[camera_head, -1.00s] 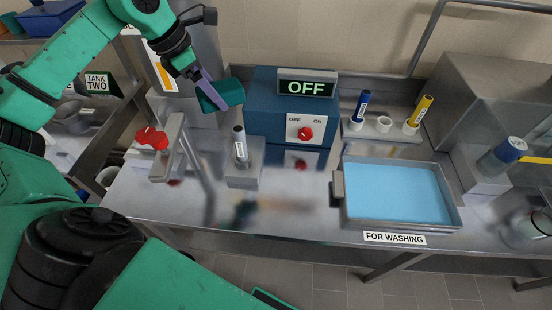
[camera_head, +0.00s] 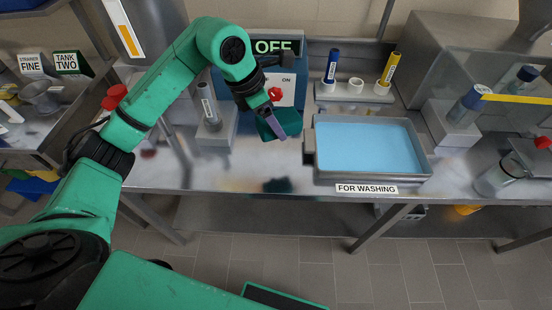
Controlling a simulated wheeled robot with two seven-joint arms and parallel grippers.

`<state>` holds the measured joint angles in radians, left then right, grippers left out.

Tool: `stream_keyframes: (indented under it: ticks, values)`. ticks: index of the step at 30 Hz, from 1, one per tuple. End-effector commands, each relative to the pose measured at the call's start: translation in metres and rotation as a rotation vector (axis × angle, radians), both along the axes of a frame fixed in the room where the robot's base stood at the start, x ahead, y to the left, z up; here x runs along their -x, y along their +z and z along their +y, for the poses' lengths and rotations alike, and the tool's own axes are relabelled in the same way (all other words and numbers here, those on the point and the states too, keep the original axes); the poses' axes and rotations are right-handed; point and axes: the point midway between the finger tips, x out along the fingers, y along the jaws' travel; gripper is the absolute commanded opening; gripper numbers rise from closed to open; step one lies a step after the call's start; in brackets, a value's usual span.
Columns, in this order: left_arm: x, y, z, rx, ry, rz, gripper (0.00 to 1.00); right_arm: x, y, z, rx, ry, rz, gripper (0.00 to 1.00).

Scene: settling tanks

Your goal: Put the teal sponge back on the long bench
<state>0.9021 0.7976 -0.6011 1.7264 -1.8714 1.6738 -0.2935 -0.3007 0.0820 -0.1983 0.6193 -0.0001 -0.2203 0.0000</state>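The teal sponge (camera_head: 265,128) is held in my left gripper (camera_head: 278,123), a little above the long bench (camera_head: 225,178). My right gripper is not in view.
A grey holder with a tube (camera_head: 208,103) stands left, and a blue box with an OFF sign (camera_head: 272,46) behind. The bench front between holder and tray is clear.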

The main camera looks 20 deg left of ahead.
Motion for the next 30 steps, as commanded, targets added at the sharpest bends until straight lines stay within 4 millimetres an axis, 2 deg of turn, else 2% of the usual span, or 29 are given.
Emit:
stream_keyframes:
  ticks: [3,6,15,18,27,28,29,30]
  values:
    - [0.002,-0.037,0.000,0.000,0.000,0.008,0.22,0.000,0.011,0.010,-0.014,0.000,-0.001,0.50]
    - [0.001,-0.068,0.000,0.002,0.000,0.007,0.22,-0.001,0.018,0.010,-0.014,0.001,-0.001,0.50]
    - [0.001,-0.125,-0.001,0.003,0.000,0.003,0.22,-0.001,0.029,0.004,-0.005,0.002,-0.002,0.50]
    - [0.000,-0.135,0.000,0.002,0.001,-0.001,0.22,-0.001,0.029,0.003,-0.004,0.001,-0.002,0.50]
    - [0.000,-0.140,0.000,0.001,-0.001,-0.002,0.22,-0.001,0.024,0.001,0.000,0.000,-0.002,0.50]
    - [0.000,-0.139,0.000,0.001,-0.001,-0.002,0.82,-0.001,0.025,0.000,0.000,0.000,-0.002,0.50]
    - [0.000,-0.138,0.000,0.001,0.000,-0.002,0.93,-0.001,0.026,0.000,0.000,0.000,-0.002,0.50]
    - [0.000,-0.138,0.000,0.001,0.000,-0.002,1.00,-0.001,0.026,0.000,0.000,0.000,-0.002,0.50]
